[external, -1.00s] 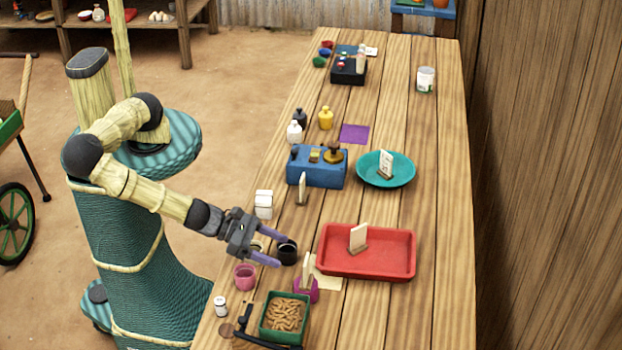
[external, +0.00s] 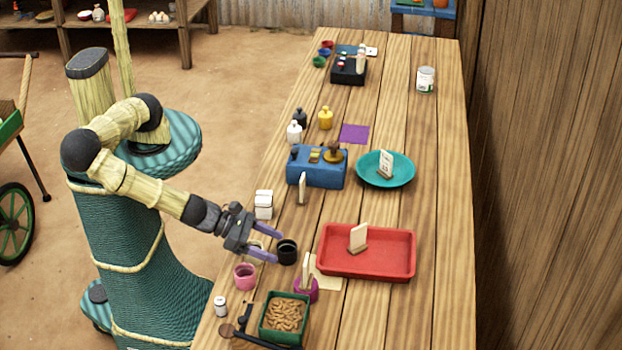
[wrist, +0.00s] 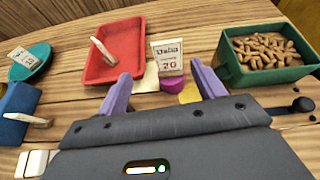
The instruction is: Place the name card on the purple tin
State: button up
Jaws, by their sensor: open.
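A cream name card (external: 307,268) with print on its face stands upright on the round purple tin (external: 306,291), near the front of the table. In the wrist view the card (wrist: 169,57) is straight ahead, with the purple tin (wrist: 173,84) directly under it. My gripper (external: 278,248) is open and empty, just to the upper left of the card and apart from it. In the wrist view the open fingers (wrist: 160,72) point towards the card, one on each side, with nothing between them.
A black cup (external: 287,252) and a pink cup (external: 246,276) stand close to my gripper. A green box of brown pieces (external: 285,313) is in front; a red tray (external: 380,272) with another card lies right. A teal plate (external: 404,180) and blue box (external: 316,176) are farther back.

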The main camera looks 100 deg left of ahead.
jog(key=a+f+n+g, duration=0.1)
jog(key=a+n, duration=0.2)
jog(key=a+f+n+g+y, duration=0.1)
jog(key=a+n+g, duration=0.1)
jog(key=a+n, duration=0.1)
jog(key=a+f+n+g+y, duration=0.1)
jog(key=a+n, duration=0.2)
jog(key=a, duration=0.1)
jog(key=shift+s+a+n+g, duration=0.25)
jog(key=shift+s+n+g, duration=0.05)
jog(key=shift+g, duration=0.1)
jog(key=s+a+r+n+g+h, duration=0.1)
jog(key=s+a+r+n+g, duration=0.2)
jog(key=n, duration=0.9)
jog(key=s+a+r+n+g+h, duration=0.1)
jog(key=s+a+r+n+g, duration=0.1)
jog(key=s+a+r+n, duration=0.8)
jog(key=a+r+n, duration=0.1)
jog(key=a+n, duration=0.2)
jog(key=a, duration=0.1)
jog(key=shift+s+a+r+g, duration=0.15)
jog(key=shift+s+a+g, duration=0.1)
jog(key=shift+g, duration=0.15)
jog(key=shift+o, duration=0.4)
